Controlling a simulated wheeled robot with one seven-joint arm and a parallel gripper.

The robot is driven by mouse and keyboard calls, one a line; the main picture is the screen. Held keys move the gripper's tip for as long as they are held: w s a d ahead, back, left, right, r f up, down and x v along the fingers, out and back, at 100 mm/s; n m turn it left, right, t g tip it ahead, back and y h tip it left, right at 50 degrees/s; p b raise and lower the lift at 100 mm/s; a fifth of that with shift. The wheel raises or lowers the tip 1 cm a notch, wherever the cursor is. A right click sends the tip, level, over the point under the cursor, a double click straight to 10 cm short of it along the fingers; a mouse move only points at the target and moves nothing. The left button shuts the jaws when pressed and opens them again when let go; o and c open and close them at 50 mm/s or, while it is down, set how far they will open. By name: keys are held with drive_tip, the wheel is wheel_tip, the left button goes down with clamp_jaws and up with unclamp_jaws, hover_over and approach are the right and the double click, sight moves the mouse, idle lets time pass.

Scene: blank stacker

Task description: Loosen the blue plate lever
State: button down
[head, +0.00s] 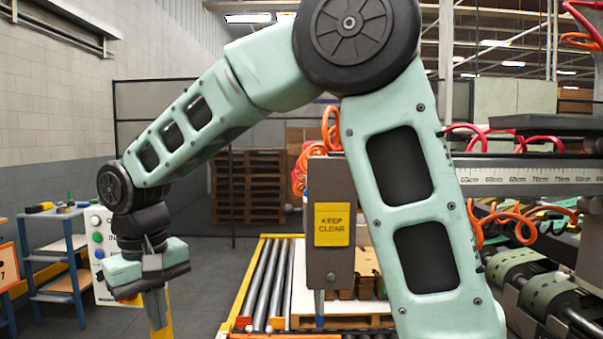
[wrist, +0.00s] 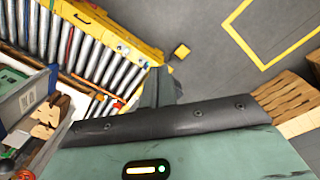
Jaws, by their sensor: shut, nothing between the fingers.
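I cannot make out a blue plate lever for certain in either view. My gripper (head: 152,283) hangs at the lower left of the head view, pointing down, apart from the stacker. In the wrist view its dark fingers (wrist: 163,85) are together with nothing between them, above the floor beside the roller conveyor. The stacker's grey upright with a yellow KEEP CLEAR sign (head: 332,224) stands behind my arm, which hides part of the machine.
A roller conveyor (head: 243,307) with yellow edging lies right of my gripper. A control panel (head: 97,238) with coloured buttons and a blue-legged shelf (head: 75,252) stand at left. Wooden pallets (head: 247,188) are stacked behind. Grey floor (head: 195,270) is open between the panel and conveyor.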

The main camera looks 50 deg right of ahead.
drive_tip(key=w+d+r+m+h+p, duration=0.1)
drive_tip(key=w+d+r+m+p, duration=0.2)
drive_tip(key=w+d+r, duration=0.4)
drive_tip(key=w+d+r+m+h+p, duration=0.1)
drive_tip(key=w+d+r+m+p, duration=0.25)
drive_tip(key=d, duration=0.45)
drive_tip(key=w+d+r+m+g+h+p, duration=0.15)
drive_tip(key=d+r+m, duration=0.25)
drive_tip(key=d+r, duration=0.45)
drive_tip(key=w+d+r+m+g+h+p, duration=0.1)
drive_tip(key=d+r+m+g+h+p, duration=0.25)
drive_tip(key=d, duration=0.75)
drive_tip(key=s+d+f+t+y+p, duration=0.1)
drive_tip(key=s+d+f+t+p, duration=0.1)
drive_tip(key=s+d+f, duration=0.3)
drive_tip(key=shift+s+d+f+y+p, duration=0.35)
drive_tip(key=shift+d+f+p, duration=0.55)
drive_tip(key=shift+f, duration=0.6)
drive_tip(key=shift+b, duration=0.3)
